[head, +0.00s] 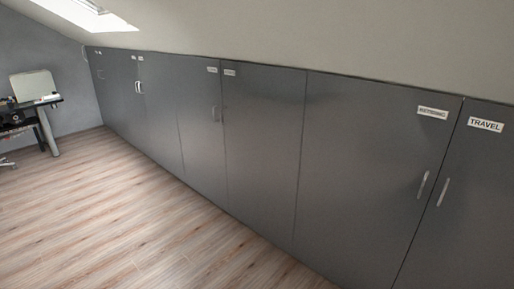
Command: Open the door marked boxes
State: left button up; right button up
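A row of grey cupboard doors runs along the low wall under the sloping ceiling, all looking shut. The door marked TRAVEL (465,215) is at the far right, with a vertical handle (443,192). Left of it is a door (365,165) whose blurred label (433,112) seems to read BEDDING, with its handle (423,185) near its right edge. Farther doors carry small labels, such as a pair (212,70) and (230,72) mid-row and others near the far end (138,58); these are too small to read. I cannot tell which door is marked boxes. Neither gripper is in view.
The wooden floor (110,210) in front of the doors is clear. A desk (40,104) with a pale panel (34,85) and dark items stands at the far left. The sloping ceiling (300,35) with a skylight (90,14) comes down to the door tops.

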aim_at(263, 108)
jog(key=i+j+u, duration=0.25)
jog(key=i, duration=0.85)
jog(key=i+j+u, duration=0.1)
jog(key=i+u, duration=0.15)
jog(key=i, duration=0.9)
jog(key=i+l+u, duration=0.25)
jog(key=i, duration=0.85)
jog(key=j, duration=0.1)
